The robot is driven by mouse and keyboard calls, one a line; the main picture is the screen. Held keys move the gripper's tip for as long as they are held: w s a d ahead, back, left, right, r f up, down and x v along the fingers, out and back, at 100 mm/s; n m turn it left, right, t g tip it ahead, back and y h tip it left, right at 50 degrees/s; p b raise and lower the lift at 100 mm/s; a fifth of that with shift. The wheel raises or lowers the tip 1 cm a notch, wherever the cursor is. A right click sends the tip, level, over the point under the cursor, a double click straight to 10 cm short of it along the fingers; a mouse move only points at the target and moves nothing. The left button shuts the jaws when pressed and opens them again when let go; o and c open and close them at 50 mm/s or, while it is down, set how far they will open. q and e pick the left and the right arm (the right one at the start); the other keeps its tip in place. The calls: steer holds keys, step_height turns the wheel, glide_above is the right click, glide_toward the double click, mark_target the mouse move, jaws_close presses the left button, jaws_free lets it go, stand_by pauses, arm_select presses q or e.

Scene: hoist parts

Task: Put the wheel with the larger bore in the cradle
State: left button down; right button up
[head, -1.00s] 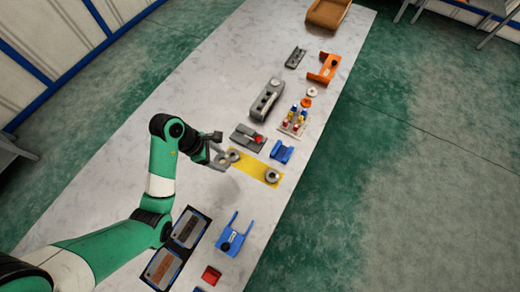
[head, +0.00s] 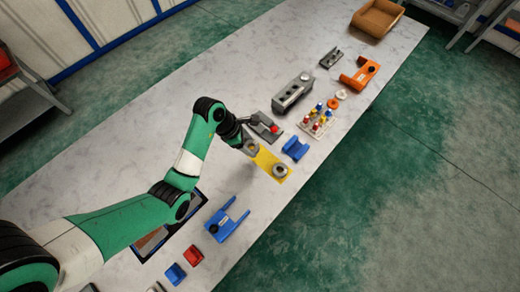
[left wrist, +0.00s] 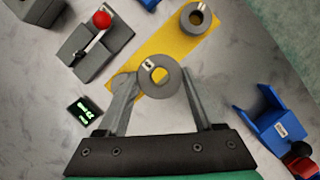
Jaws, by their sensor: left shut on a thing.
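My left gripper (head: 250,146) is shut on a grey wheel at the left end of a yellow strip (head: 266,161). In the left wrist view the held wheel (left wrist: 147,82) sits between the fingertips, its round bore showing yellow through it. I cannot tell whether it touches the strip. A second grey wheel (head: 280,171) lies flat at the strip's other end; it also shows in the left wrist view (left wrist: 188,26). A blue saddle-shaped block (head: 295,148) and a blue two-armed bracket (head: 226,224) stand nearby; I cannot tell which is the cradle. My right gripper is out of view.
A grey block with a red knob (head: 274,129) stands close behind the gripper. A rack of coloured pegs (head: 317,121), a long grey part (head: 293,94) and an orange bracket (head: 361,74) lie farther right. Red (head: 194,256) and blue (head: 176,273) blocks lie in front.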

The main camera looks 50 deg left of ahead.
mark_target(256, 149)
arm_select(q)
steer(key=x, duration=0.2)
steer(key=b+x, duration=0.1)
steer(key=x, duration=0.1)
steer(key=shift+w+d+f, duration=0.1)
steer(key=shift+w+d, duration=0.15)
steer(key=shift+w, duration=0.1)
steer(key=shift+w+d+f, duration=0.15)
steer(key=shift+w, duration=0.2)
steer(key=f+b, duration=0.1)
steer(key=f, duration=0.1)
steer(key=f+b, duration=0.1)
steer(key=f, duration=0.1)
steer(key=shift+w+d+b, duration=0.15)
steer(key=shift+w+b, duration=0.05)
steer(key=shift+b, duration=0.1)
steer(key=shift+r, duration=0.15)
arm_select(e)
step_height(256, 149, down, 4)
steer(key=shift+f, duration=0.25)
arm_select(q)
steer(key=shift+c, duration=0.2)
jaws_free()
